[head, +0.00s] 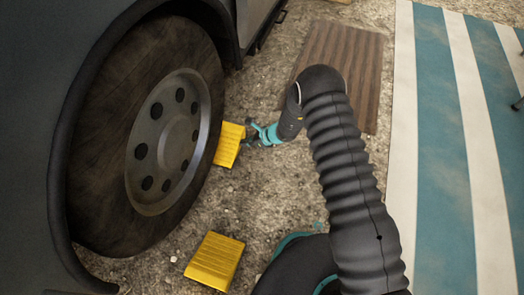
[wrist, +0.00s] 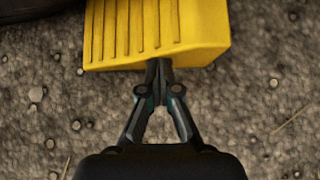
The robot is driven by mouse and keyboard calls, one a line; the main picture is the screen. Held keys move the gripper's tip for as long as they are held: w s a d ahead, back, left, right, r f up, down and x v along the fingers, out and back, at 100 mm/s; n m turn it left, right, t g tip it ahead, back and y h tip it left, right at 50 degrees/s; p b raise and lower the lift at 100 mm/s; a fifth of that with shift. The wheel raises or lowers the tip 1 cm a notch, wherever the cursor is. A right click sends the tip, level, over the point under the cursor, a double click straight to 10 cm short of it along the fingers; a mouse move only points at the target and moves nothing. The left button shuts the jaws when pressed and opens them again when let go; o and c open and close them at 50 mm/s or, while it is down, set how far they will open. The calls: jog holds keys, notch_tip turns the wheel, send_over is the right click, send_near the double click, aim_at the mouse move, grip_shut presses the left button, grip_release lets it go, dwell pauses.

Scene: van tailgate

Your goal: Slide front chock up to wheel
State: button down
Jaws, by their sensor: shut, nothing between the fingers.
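A large dark wheel (head: 105,135) with a grey rim stands at the left of the head view. One yellow ribbed chock (head: 229,145) lies on the gravel at the wheel's upper right side, touching or very close to the tyre. A second yellow chock (head: 215,261) lies below the wheel, apart from it. My gripper (head: 249,139) is low over the ground, just right of the upper chock. In the wrist view its shut fingertips (wrist: 158,66) meet the near face of the yellow chock (wrist: 150,30), with nothing between them. Whether they press on it cannot be told.
A brown ribbed mat (head: 340,65) lies at the upper right of my gripper. A blue and white striped mat (head: 440,150) covers the far right. The dark van body (head: 40,100) is at the left. Bare gravel lies between the two chocks.

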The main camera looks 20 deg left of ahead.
jog(key=shift+s+a, duration=0.1)
jog(key=shift+a, duration=0.9)
jog(key=shift+w+d+r, duration=0.25)
jog(key=shift+d+r, duration=0.25)
jog(key=shift+d, duration=3.5)
jog(key=shift+w+d+r, duration=0.2)
jog(key=shift+d+r, duration=0.3)
jog(key=shift+d, duration=3.5)
jog(key=shift+w+d+r, duration=0.25)
jog(key=shift+d+r, duration=0.25)
jog(key=shift+d, duration=3.5)
